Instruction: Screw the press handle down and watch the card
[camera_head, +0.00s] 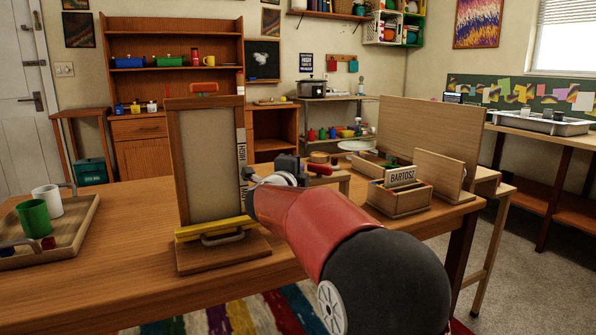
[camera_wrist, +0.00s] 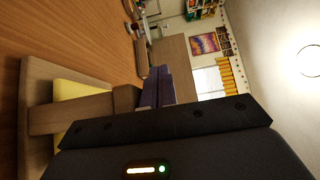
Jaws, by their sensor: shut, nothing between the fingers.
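An upright wooden frame with a tan panel (camera_head: 210,165) stands on a wooden base near the table's front. A red handle (camera_head: 204,88) shows at its top; I cannot tell if it belongs to the frame or lies behind it. A lettered strip (camera_head: 241,160) runs down its right side, and a yellow bar (camera_head: 214,228) crosses its foot. A card reading BARTOSZ (camera_head: 400,177) stands in a wooden box (camera_head: 398,203) to the right. My gripper (camera_head: 290,165) is shut and empty, just right of the frame. In the wrist view its fingers (camera_wrist: 155,92) are together.
A tray (camera_head: 75,238) with a green mug (camera_head: 34,219) and a white mug (camera_head: 47,200) sits at the left. A wooden board (camera_head: 425,130) stands behind the card box. A small red-ended item (camera_head: 320,170) is close beyond my gripper.

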